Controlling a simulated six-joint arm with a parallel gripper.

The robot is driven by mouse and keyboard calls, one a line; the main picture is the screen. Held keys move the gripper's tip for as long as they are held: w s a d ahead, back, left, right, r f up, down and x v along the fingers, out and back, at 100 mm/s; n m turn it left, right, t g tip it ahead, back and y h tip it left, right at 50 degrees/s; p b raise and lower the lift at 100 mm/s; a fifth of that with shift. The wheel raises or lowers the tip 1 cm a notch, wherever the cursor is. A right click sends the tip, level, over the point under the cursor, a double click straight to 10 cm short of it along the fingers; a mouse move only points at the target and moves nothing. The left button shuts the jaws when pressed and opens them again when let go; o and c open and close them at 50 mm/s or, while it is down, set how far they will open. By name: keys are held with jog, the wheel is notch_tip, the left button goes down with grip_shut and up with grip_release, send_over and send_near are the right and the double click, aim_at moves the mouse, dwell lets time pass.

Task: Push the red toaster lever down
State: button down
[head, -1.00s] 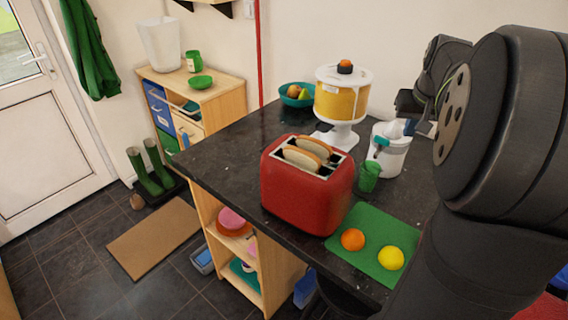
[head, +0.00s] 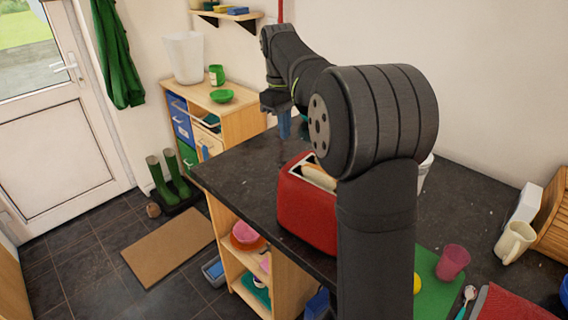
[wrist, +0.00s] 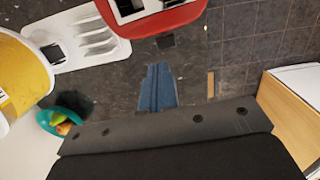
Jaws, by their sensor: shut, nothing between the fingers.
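The red toaster (head: 305,212) stands on the dark counter (head: 232,172), with bread in its top; my arm hides its right part in the head view. In the wrist view the toaster (wrist: 172,20) is at the top edge, partly cut off. A small dark tab (wrist: 165,41) sticks out from its near end, possibly the lever. My gripper (head: 285,132) is beyond the toaster's far end in the head view, with blue fingers pointing down. In the wrist view the fingers (wrist: 158,72) are shut and empty, apart from the tab and above the counter.
A pink cup (head: 453,262) and a cream mug (head: 514,242) stand at the right of the counter.

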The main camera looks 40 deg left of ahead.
aim_at(281, 164)
jog(key=shift+s+a, duration=0.45)
jog(key=shift+s, duration=0.1)
jog(key=shift+d+f, duration=0.2)
jog(key=shift+f, duration=1.5)
jog(key=shift+d+f, duration=0.2)
jog(key=shift+f, duration=1.5)
jog(key=shift+f, duration=0.15)
notch_tip(281, 164, down, 6)
jog(key=shift+f, duration=0.25)
jog(key=a, duration=0.1)
jog(key=a+r, duration=0.1)
jog(key=a, duration=0.1)
jog(key=shift+r, duration=0.1)
